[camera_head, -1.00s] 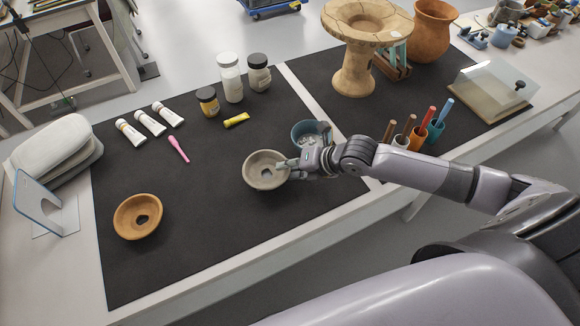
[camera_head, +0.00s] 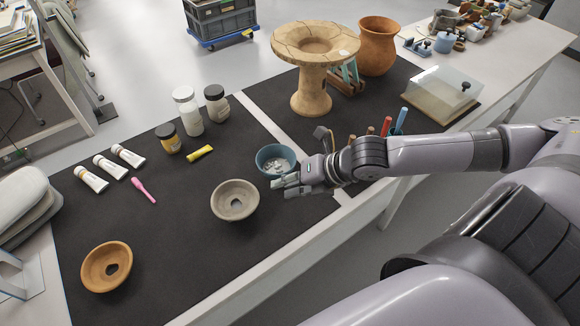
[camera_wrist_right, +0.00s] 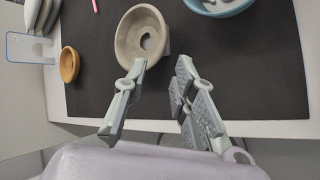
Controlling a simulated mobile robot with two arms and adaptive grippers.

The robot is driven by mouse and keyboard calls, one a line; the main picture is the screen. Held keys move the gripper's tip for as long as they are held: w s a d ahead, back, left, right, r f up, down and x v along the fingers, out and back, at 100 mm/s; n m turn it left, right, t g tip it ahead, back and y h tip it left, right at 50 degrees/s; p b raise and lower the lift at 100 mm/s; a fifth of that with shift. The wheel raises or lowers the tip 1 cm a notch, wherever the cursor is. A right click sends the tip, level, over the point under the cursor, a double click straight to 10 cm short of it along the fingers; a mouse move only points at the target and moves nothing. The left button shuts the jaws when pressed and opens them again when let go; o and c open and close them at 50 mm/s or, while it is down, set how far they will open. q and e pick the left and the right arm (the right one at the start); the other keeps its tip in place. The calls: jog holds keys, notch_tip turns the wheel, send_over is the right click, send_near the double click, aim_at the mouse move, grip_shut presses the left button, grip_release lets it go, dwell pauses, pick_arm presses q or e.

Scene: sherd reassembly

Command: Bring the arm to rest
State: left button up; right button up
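The grey-beige bowl (camera_head: 222,207) with a hole in its bottom sits on the dark mat (camera_head: 195,265); it also shows in the right wrist view (camera_wrist_right: 127,38). My right gripper (camera_head: 284,186) is just right of this bowl, apart from it, near the blue bowl (camera_head: 262,160). In the right wrist view the gripper's fingers (camera_wrist_right: 160,70) are spread with nothing between them, and the grey-beige bowl lies beyond the tips. My right arm (camera_head: 430,152) reaches in from the right. My left gripper is in neither view.
An orange-brown bowl (camera_head: 93,275) lies at the front left. Tubes (camera_head: 110,167), jars (camera_head: 190,115) and a pink tool (camera_head: 146,192) lie behind. A tan pedestal dish (camera_head: 312,92), a terracotta pot (camera_head: 378,50) and tool cups stand beyond my arm. The mat's front middle is clear.

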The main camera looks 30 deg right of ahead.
jog(key=shift+s+d+r, duration=0.2)
jog(key=shift+s+r, duration=0.2)
jog(key=shift+r, duration=0.05)
dwell(0.3)
